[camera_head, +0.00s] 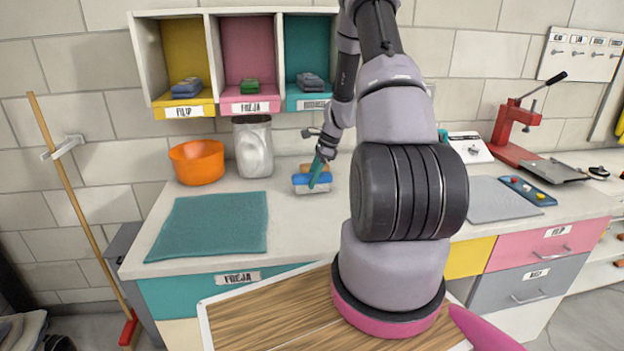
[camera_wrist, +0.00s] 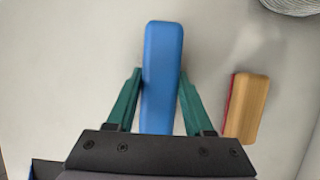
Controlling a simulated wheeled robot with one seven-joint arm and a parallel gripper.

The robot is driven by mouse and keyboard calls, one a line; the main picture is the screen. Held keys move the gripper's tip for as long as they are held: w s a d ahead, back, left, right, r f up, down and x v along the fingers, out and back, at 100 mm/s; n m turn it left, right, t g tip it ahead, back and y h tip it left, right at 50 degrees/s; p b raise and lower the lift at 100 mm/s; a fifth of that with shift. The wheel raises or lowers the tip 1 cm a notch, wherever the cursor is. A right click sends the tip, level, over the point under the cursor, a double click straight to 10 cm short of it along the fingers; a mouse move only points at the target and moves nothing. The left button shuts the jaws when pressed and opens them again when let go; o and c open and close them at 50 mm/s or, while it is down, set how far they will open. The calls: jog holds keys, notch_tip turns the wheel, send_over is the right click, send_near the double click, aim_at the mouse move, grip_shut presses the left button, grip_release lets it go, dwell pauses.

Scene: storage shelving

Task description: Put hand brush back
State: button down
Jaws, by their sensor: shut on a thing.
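A blue-backed hand brush (camera_head: 301,182) with pale bristles is on or just above the white counter, left of centre in the head view. My gripper (camera_head: 318,174) reaches down to it from above, and its green fingers are shut on the blue back. In the wrist view the blue back of the brush (camera_wrist: 162,60) runs lengthwise between the two green fingers of my gripper (camera_wrist: 160,85). The head view does not show whether the bristles touch the counter.
A wooden block-like piece with a red side (camera_wrist: 249,107) lies close to the right in the wrist view. An orange bowl (camera_head: 198,163), a grey jar (camera_head: 253,148) and a teal cloth (camera_head: 210,225) are nearby. A three-bay cubby (camera_head: 147,60) hangs above; a red press (camera_head: 512,130) stands right.

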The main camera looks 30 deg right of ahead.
jog(key=shift+f, duration=0.25)
jog(key=shift+c, duration=1.4)
grip_release()
